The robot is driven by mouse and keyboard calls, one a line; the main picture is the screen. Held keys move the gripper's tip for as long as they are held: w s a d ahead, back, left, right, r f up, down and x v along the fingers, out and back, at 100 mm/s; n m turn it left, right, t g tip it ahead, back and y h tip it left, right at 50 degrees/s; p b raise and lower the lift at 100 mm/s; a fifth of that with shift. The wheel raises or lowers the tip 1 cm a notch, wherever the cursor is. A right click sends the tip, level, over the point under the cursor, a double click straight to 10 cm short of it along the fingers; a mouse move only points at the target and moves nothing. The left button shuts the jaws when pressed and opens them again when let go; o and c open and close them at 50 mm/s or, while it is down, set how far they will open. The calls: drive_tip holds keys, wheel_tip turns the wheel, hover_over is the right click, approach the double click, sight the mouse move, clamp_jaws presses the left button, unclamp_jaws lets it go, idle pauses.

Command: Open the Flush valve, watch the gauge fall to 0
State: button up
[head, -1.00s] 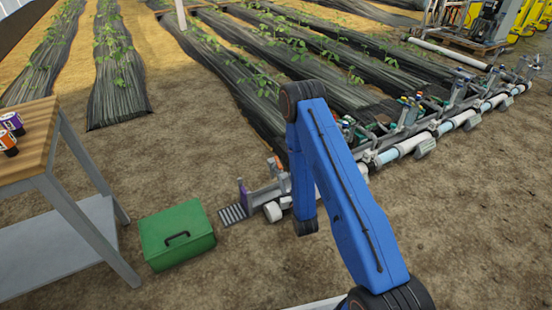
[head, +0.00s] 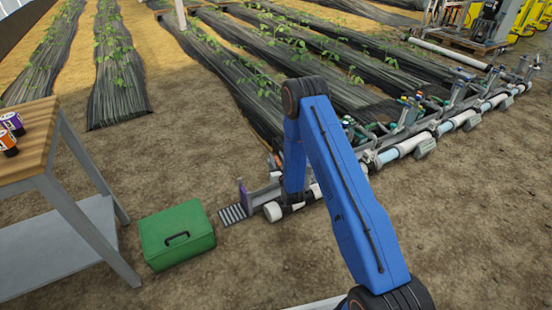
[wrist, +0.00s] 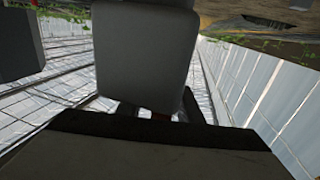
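In the head view the pipe skid (head: 400,152) runs from the lower middle up to the right, with valves and fittings too small to name. Its near end has a white pipe end (head: 272,212) and a grey upright with a purple part (head: 243,192). I cannot make out which valve is Flush, and no gauge face is readable. My blue arm reaches down to this near end and hides part of it. The wrist view is filled with a grey block (wrist: 145,60) and dark parts close to the camera; I cannot tell finger opening or contact there.
A green toolbox (head: 176,235) stands on the soil left of the skid's near end. A wooden-topped table (head: 45,135) with small cans (head: 10,125) is at the left. Plant beds (head: 118,95) lie behind. Bare soil is open at the lower right.

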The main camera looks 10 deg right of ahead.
drive_tip(key=shift+w, duration=0.25)
clamp_jaws()
drive_tip(key=shift+y, duration=0.3)
drive_tip(key=shift+a+n+y, duration=0.1)
drive_tip(key=shift+n+y, duration=0.7)
drive_tip(key=shift+y, duration=0.2)
drive_tip(key=shift+s+a+n+g+y, duration=0.1)
drive_tip(key=shift+a+n+g+y, duration=0.35)
drive_tip(key=shift+n+y, duration=0.4)
